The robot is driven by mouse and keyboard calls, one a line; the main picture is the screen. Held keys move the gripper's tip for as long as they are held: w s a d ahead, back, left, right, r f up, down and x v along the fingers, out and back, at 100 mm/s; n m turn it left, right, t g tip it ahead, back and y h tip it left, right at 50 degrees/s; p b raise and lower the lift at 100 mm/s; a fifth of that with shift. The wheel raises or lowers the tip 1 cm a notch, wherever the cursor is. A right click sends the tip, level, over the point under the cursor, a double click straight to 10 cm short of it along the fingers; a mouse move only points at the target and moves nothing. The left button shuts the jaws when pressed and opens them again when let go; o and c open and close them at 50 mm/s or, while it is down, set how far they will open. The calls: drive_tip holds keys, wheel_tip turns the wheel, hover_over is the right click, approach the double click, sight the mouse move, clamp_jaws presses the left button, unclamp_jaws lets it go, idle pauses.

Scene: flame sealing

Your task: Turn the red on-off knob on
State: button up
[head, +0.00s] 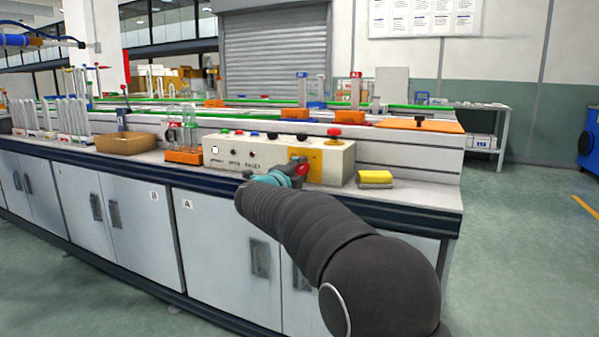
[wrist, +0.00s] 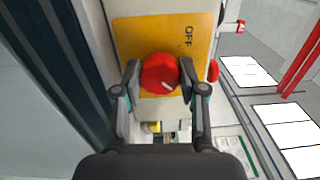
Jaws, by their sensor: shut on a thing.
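The red on-off knob (wrist: 160,73) sits on a yellow plate (wrist: 135,38) marked OFF on the front of the control box. In the wrist view my gripper (wrist: 159,76) has a finger on each side of the knob and is shut on it. A white mark shows on the knob's lower right. In the head view my gripper (head: 290,175) reaches the right part of the white control box (head: 225,155), and the red knob (head: 302,169) shows partly beside the fingers.
A red mushroom button (head: 334,132) stands on top of the box. A yellow sponge (head: 375,178) lies on the bench to its right. A cardboard box (head: 125,143) and an orange rack with glass tubes (head: 184,155) stand to its left. Floor at right is clear.

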drive_tip(key=o, duration=1.1)
drive_tip(key=shift+o, duration=0.2)
drive_tip(key=v, duration=1.2)
